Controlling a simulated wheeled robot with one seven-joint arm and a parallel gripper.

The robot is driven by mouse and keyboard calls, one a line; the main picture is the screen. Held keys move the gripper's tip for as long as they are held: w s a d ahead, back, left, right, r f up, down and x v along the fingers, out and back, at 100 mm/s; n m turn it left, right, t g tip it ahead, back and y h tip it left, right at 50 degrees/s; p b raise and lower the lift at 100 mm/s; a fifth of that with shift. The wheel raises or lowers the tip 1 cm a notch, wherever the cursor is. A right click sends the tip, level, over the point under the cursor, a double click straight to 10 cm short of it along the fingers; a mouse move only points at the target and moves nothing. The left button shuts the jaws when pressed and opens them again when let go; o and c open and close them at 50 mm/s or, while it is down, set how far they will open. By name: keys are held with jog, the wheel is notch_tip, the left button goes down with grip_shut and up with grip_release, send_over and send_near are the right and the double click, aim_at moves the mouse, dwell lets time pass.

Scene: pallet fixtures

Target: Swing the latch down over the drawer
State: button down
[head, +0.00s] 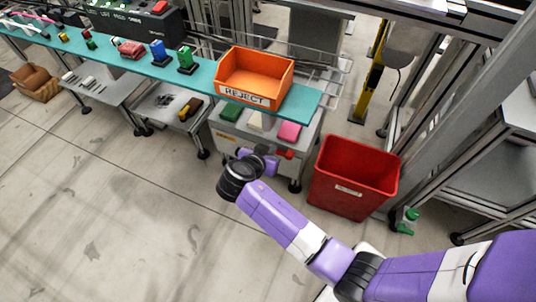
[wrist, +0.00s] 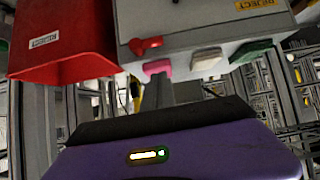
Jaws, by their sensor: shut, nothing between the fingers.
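The latch (head: 285,153) is a small red piece on the front of a grey cabinet (head: 229,139) under the teal bench. In the wrist view, which looks upside down, the red latch (wrist: 147,46) shows on the cabinet's grey face (wrist: 195,35) near the pink block. It seems to lie slanted or sideways; its exact angle is hard to tell. The drawer's outline cannot be made out clearly. My gripper (head: 268,163) is shut and empty, in front of the cabinet and just left of the latch in the head view. Its fingertips are small and dark there, and contact cannot be told.
Pink (head: 289,131), white (head: 262,122) and green (head: 230,111) blocks sit on the cabinet top. An orange REJECT tray (head: 284,81) stands on the bench (head: 309,101) above. A red bin (head: 351,195) stands right of the cabinet.

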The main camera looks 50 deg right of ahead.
aim_at(284, 153)
jog(key=d+f+b, duration=0.1)
jog(key=f, duration=0.1)
jog(key=w+d+f, duration=0.1)
jog(key=d+f, duration=0.1)
jog(key=d+f+b, duration=0.1)
jog(key=shift+w+d+f+b, duration=0.25)
jog(key=shift+f+b, duration=0.1)
jog(key=shift+f, duration=0.05)
jog(key=shift+d+f, duration=0.15)
jog(key=shift+f, duration=0.55)
jog(key=shift+w+f, duration=0.1)
